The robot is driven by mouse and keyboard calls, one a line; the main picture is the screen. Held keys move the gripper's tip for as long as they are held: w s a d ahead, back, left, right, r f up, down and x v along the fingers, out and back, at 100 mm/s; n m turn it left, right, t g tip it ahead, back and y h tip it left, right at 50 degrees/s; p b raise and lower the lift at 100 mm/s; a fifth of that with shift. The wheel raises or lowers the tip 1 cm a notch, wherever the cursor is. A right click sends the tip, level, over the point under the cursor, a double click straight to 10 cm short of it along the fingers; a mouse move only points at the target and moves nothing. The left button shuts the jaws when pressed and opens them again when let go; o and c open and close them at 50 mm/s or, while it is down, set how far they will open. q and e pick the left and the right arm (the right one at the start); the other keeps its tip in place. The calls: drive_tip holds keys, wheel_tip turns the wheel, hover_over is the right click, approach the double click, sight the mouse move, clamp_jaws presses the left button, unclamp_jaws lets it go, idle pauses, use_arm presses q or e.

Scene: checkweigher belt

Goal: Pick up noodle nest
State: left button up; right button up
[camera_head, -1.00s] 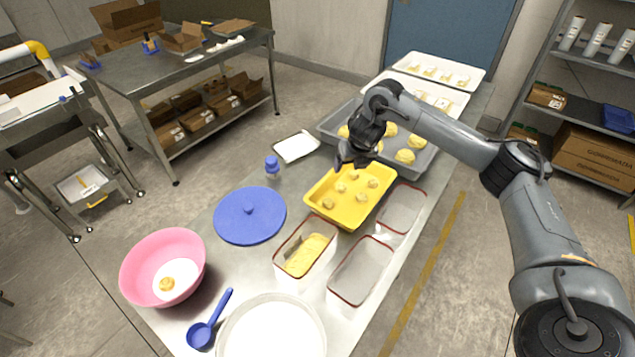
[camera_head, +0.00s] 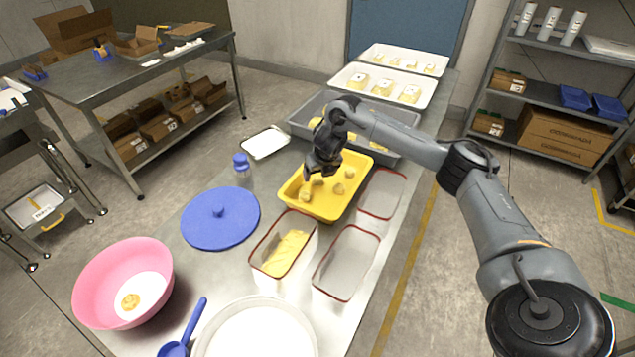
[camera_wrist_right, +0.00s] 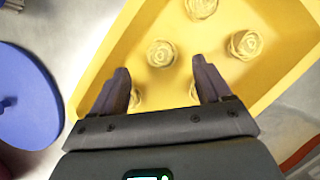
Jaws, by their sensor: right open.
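Several pale noodle nests lie in a yellow tray (camera_head: 324,204) in the middle of the table. In the wrist view, one nest (camera_wrist_right: 161,53) lies just beyond and between my fingertips, another nest (camera_wrist_right: 245,44) is to the right, and one (camera_wrist_right: 201,7) is at the top. Parts of two more nests show near the fingers, partly hidden. My right gripper (camera_head: 311,178) is above the tray's left side; it also shows in the wrist view (camera_wrist_right: 163,85), open with nothing between its fingers. My left gripper is not in view.
Red-rimmed containers (camera_head: 346,262) stand in front and right. A grey tray (camera_head: 395,110) is behind. A pink bowl (camera_head: 118,265) stands at front left.

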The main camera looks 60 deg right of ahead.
sight(319, 179)
drive_tip(key=f, duration=0.2)
drive_tip(key=shift+w+d+f+b, duration=0.1)
drive_tip(key=shift+d+f+b, duration=0.15)
drive_tip(key=shift+f+b, duration=0.1)
drive_tip(key=shift+w+d+f, duration=0.2)
drive_tip(key=shift+w+f, duration=0.1)
drive_tip(key=shift+f, duration=0.25)
drive_tip(key=c, duration=1.1)
drive_tip(key=shift+r, duration=0.1)
